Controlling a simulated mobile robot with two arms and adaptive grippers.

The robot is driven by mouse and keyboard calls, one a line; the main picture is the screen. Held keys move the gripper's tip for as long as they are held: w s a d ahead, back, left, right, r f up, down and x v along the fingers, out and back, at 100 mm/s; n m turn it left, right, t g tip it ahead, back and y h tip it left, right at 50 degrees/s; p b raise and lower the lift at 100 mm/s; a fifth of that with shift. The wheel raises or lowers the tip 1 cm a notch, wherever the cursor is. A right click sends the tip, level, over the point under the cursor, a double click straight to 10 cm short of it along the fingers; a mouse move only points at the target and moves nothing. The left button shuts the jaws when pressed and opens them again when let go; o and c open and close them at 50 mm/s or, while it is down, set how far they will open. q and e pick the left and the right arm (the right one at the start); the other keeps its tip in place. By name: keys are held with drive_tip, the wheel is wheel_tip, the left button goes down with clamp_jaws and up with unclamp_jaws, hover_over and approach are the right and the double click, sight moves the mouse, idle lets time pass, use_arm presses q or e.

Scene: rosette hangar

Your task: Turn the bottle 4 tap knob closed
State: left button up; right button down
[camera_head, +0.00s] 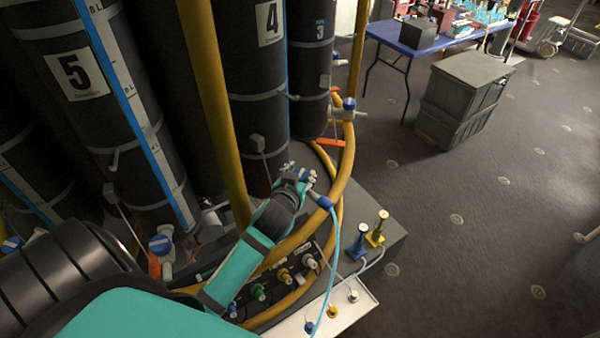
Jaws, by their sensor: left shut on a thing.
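Bottle 4 (258,95) is a tall black cylinder with a white "4" label, standing upright between bottle 5 (105,110) and bottle 3 (308,70). My left gripper (300,177) reaches up from the lower left to the foot of bottle 4, where its tap is. It is shut at the tap knob, which its fingers and hand mostly hide, so I cannot tell how far the knob is turned. A blue fitting (325,203) with a light blue hose shows just right of the fingers. My right gripper is not in view.
A yellow upright pole (208,90) and curved yellow rails (347,165) stand close around my left arm. Neighbouring taps have blue knobs (349,103) and orange levers (330,142). A panel with several coloured fittings lies below. Grey crates (465,85) and a blue table (385,32) stand farther right; the floor is open there.

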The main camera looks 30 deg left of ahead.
use_arm(q)
drive_tip(key=shift+r, duration=0.1)
drive_tip(key=o, duration=1.2)
drive_tip(key=shift+w, duration=0.1)
drive_tip(key=v, duration=1.2)
